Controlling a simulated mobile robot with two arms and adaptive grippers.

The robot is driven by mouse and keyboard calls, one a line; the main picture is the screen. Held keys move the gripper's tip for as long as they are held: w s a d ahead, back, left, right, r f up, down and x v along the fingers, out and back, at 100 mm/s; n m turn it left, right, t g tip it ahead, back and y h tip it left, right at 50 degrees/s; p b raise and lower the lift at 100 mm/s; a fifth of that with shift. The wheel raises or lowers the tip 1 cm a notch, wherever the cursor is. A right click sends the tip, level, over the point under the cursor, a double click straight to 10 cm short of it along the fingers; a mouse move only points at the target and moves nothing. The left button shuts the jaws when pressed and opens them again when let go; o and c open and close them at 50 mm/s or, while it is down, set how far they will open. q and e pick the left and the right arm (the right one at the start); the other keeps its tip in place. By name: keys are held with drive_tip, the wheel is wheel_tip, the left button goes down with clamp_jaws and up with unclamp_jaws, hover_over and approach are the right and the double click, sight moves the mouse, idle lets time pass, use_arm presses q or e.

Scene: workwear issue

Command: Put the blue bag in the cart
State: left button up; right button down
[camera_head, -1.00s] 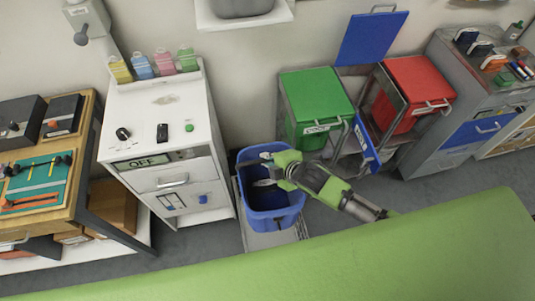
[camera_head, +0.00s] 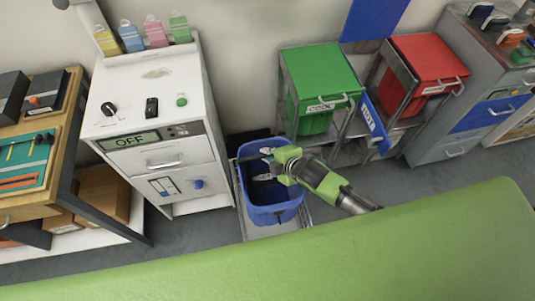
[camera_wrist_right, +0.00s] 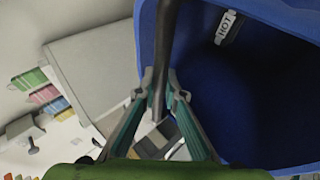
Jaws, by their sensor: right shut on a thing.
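The blue bag (camera_head: 272,208) is an open-topped blue container between the white machine and the green bin. It shows upright in the head view, on or just above a low grey cart (camera_head: 306,216); contact is hidden. My right gripper (camera_head: 262,165) reaches over the bag's opening from the right. In the right wrist view my right gripper (camera_wrist_right: 165,85) is shut on a dark bar, seemingly the bag's handle. My left gripper is not in view.
The white machine (camera_head: 165,105) stands close left of the bag. A green bin (camera_head: 318,80) and a red bin (camera_head: 425,62) stand to the right, with a blue "HOT" panel (camera_head: 374,125) between them. A long green surface (camera_head: 300,255) crosses the foreground.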

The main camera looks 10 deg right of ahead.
wheel_tip(320, 180, down, 20)
drive_tip(key=b, duration=1.4)
drive_tip(key=shift+w+a+f+b, duration=0.1)
drive_tip(key=shift+f+b, duration=0.1)
drive_tip(key=shift+b, duration=0.15)
drive_tip(key=shift+f, duration=0.4)
